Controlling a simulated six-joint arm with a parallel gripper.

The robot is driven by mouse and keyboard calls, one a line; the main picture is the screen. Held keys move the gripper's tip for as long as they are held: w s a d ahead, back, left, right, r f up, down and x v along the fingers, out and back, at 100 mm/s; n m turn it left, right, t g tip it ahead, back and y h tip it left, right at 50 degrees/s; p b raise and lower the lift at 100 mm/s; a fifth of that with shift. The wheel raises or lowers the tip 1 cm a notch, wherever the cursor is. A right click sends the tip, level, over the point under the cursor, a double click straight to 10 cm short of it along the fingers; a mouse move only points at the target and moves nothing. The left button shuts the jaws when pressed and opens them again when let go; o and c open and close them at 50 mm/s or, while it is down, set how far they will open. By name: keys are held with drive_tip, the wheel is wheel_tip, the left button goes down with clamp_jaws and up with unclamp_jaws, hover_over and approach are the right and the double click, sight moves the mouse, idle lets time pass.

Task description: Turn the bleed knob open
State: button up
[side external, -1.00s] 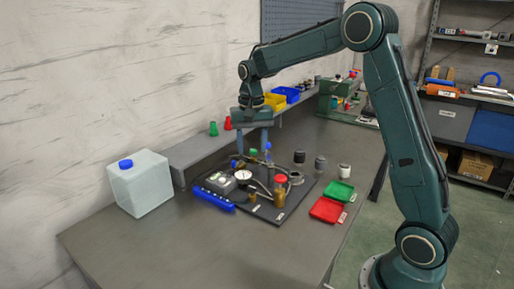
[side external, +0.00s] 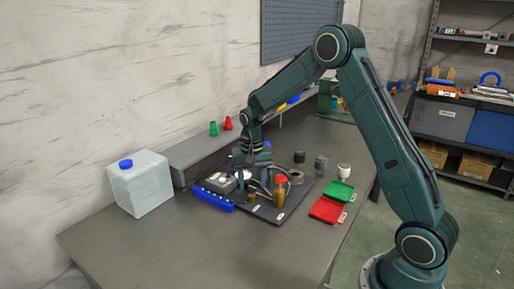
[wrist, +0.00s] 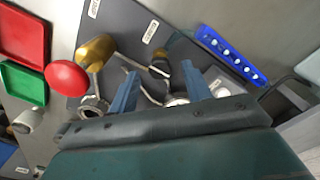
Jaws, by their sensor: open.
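My gripper (side external: 252,168) is low over the dark board (side external: 266,214) on the bench, pointing down among its fittings. In the wrist view the two blue fingers of my gripper (wrist: 160,75) are apart, with no object clearly held. A small dark and brass fitting (wrist: 160,62) shows beyond the gap, near a curved hose. A brass cylinder (side external: 281,192) with a red cap stands to the right; the brass cylinder (wrist: 95,52) and red cap (wrist: 67,78) also show in the wrist view. I cannot tell which part is the bleed knob; my gripper hides several fittings.
A blue strip (side external: 213,198) lies along the board's left edge. A green tray (side external: 339,191) and a red tray (side external: 327,210) lie to the right. A translucent jug (side external: 141,184) stands at left. Several small jars stand behind the board. The bench front is clear.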

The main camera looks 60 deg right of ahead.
drive_tip(key=shift+f, duration=0.55)
drive_tip(key=c, duration=1)
